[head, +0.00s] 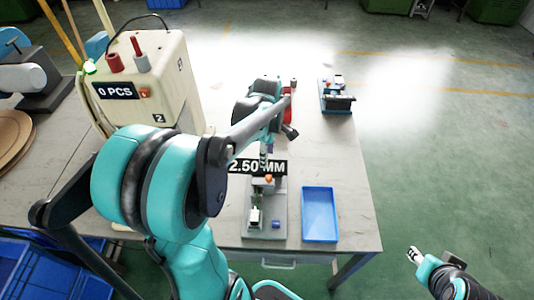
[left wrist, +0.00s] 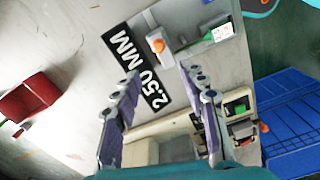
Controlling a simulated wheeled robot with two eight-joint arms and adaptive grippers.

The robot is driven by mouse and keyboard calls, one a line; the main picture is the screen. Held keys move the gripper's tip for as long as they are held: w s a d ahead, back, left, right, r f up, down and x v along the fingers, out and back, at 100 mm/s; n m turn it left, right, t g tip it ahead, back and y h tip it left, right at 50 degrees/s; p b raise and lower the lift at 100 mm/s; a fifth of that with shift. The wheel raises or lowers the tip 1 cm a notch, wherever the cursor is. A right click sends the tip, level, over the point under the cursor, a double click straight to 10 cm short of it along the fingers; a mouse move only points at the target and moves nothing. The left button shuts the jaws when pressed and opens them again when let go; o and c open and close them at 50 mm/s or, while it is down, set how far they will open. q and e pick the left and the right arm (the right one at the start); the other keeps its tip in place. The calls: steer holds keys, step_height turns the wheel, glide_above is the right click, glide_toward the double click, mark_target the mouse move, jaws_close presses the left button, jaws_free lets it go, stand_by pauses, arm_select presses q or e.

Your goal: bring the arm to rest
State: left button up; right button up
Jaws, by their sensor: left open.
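My left arm reaches in from the lower left over the table. Its gripper (head: 265,153) hangs above the table by the black "2.50 MM" sign (head: 275,168), partly hidden by the arm. In the left wrist view the two fingers (left wrist: 160,76) stand wide apart with nothing between them, and the sign (left wrist: 138,65) shows behind them. My right gripper (head: 414,255) is at the lower right, off the table over the floor, too small to tell its jaws.
A grey fixture (head: 266,226) and a blue tray (head: 320,214) are at the table's front. A cream machine (head: 150,75) marked "0 PCS" stands left. A blue-black device (head: 337,96) is at the back right. A red object (left wrist: 30,100) lies left in the wrist view.

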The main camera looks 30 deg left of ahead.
arm_select(q)
steer(key=shift+r, duration=0.1)
stand_by(0.5)
steer(key=s+d+r+m+t+b, duration=0.1)
steer(key=s+d+m+t, duration=0.2)
steer(key=d+m, duration=0.4)
steer(key=s+d+r+m+t, duration=0.2)
steer(key=s+d+m+t, duration=0.2)
steer(key=m, duration=1)
steer(key=s+d, duration=0.1)
steer(key=d, duration=0.1)
steer(key=shift+d+b, duration=0.4)
